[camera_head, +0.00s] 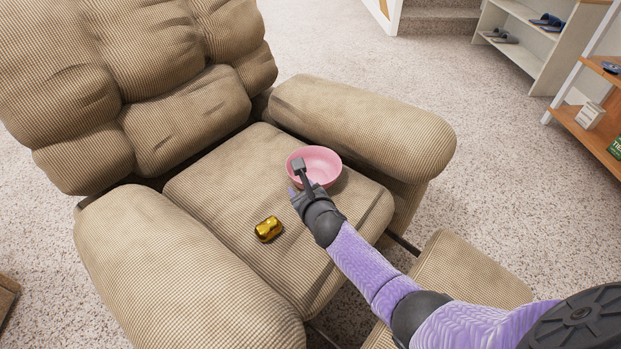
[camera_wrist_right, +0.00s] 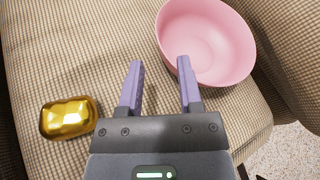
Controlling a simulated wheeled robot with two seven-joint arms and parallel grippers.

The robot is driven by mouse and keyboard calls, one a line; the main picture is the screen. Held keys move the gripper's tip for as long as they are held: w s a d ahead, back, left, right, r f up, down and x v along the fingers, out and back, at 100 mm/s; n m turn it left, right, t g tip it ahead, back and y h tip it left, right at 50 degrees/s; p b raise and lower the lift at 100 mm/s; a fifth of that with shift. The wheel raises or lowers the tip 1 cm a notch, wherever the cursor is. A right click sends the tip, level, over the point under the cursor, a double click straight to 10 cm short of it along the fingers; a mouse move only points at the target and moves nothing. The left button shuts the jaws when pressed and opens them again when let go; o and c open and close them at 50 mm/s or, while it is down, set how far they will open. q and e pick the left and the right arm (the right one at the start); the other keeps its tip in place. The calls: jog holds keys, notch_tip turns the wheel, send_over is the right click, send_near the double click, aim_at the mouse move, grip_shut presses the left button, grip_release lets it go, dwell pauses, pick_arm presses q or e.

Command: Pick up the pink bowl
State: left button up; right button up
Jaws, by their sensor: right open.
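The pink bowl (camera_head: 322,160) stands upright and empty on the seat of a beige recliner, near its right armrest. It also shows in the right wrist view (camera_wrist_right: 215,45), at the upper right. My right gripper (camera_head: 296,178) is open and empty at the near left side of the bowl. In the right wrist view its fingers (camera_wrist_right: 160,75) point forward; the right finger overlaps the bowl's near left edge in the picture, and the left finger is over bare seat. I cannot tell whether the right finger touches the bowl. My left gripper is not in view.
A shiny gold object (camera_head: 268,229) lies on the seat left of my right gripper. The recliner's armrests (camera_head: 365,125) and backrest (camera_head: 150,90) rise around the seat. A raised footrest (camera_head: 455,275) lies below my right arm. Shelves (camera_head: 545,40) stand at the upper right.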

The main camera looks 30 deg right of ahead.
jog(key=b+x, duration=0.4)
jog(key=x, duration=0.1)
jog(key=shift+a+f, duration=0.1)
jog(key=shift+f, duration=0.25)
jog(key=shift+w+r, duration=0.1)
jog(key=shift+w, duration=0.2)
jog(key=shift+r, duration=0.25)
jog(key=shift+c, duration=0.7)
grip_shut()
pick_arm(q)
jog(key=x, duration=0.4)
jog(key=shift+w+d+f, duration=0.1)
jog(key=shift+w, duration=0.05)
